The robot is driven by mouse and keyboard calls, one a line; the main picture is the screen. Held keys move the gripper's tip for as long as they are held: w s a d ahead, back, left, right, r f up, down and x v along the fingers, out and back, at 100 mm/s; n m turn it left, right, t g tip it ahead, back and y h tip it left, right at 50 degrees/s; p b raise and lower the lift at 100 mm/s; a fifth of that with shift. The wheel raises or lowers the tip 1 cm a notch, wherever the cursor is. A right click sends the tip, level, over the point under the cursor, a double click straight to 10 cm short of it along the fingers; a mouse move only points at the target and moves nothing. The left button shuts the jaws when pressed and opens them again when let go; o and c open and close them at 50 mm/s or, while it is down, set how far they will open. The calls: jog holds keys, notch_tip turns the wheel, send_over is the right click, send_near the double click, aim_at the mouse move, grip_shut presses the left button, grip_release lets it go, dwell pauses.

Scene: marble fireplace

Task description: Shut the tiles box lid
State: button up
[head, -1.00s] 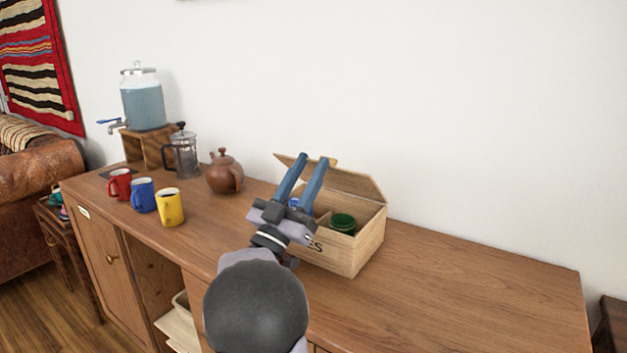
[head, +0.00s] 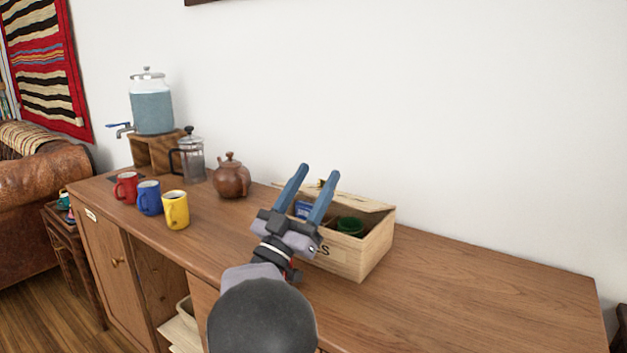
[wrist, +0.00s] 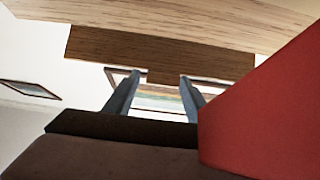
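The tiles box (head: 366,254) is a pale wooden box on the cabinet top, with part of its lettering showing on the front. Its hinged lid (head: 350,199) stands partly open, tilted low over the back of the box. A green round thing (head: 350,226) and a blue thing (head: 304,210) show inside. My gripper (head: 306,187) is in front of and above the box, its two blue fingers apart with nothing between them, near the lid's front edge. In the wrist view a wooden panel, likely the lid (wrist: 160,52), spans above the fingers (wrist: 155,90); contact is unclear.
A brown teapot (head: 231,178), a French press (head: 191,160) and a water dispenser (head: 152,108) stand left of the box. Red (head: 126,187), blue (head: 149,198) and yellow (head: 176,210) mugs stand nearer the front. The cabinet top (head: 480,285) is clear on the right.

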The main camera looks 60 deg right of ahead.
jog(key=shift+a, duration=0.15)
jog(key=shift+a+f, duration=0.35)
jog(key=shift+f, duration=0.1)
jog(key=a, duration=1.2)
jog(key=shift+r, duration=0.1)
